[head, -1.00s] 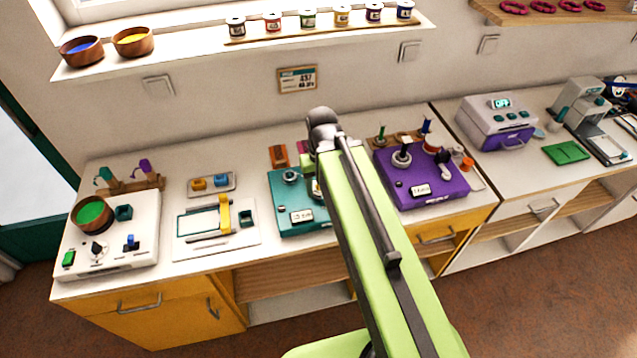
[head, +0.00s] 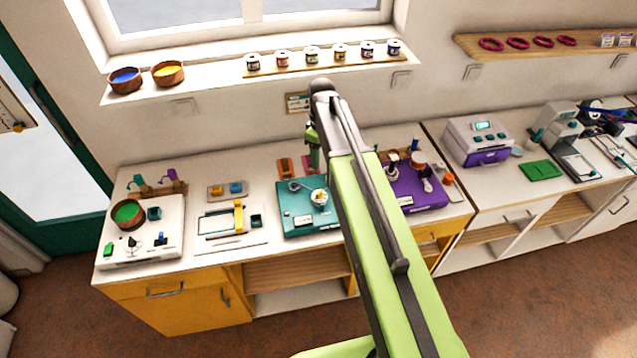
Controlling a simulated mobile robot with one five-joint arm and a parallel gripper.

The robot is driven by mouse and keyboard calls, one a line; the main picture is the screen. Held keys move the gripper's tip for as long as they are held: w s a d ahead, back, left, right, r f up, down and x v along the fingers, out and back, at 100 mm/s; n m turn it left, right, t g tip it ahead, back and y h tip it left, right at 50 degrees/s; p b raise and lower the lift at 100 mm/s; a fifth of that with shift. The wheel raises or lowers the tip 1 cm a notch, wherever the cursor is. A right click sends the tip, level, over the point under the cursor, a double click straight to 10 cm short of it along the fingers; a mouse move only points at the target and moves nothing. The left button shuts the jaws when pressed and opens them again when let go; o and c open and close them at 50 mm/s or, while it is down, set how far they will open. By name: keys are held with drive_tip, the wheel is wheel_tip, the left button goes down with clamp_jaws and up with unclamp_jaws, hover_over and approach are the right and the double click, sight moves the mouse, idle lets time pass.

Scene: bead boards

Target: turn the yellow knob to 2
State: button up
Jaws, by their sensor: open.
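No thing is clearly readable as a yellow knob with numbers. A small round whitish part with a yellowish tint (head: 319,197) sits on the right side of the teal machine (head: 298,224), too small to make out. A grey round part (head: 294,186) is at the teal machine's back left. My gripper (head: 314,164) is open, small in the view, and points down above the back of the teal machine, apart from the whitish part. My arm covers the area just right of the teal machine.
A purple machine (head: 425,200) stands right of my arm. Orange and pink pieces lie behind the teal machine. Jars stand on the window sill (head: 215,82).

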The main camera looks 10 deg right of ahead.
sight(319, 192)
drive_tip(key=f+b, duration=0.5)
drive_tip(key=b, duration=0.1)
drive_tip(key=f+b, duration=1.2)
drive_tip(key=shift+a+f, duration=0.2)
drive_tip(key=shift+a, duration=0.05)
drive_tip(key=shift+r, duration=0.1)
clamp_jaws()
drive_tip(key=shift+a, duration=0.1)
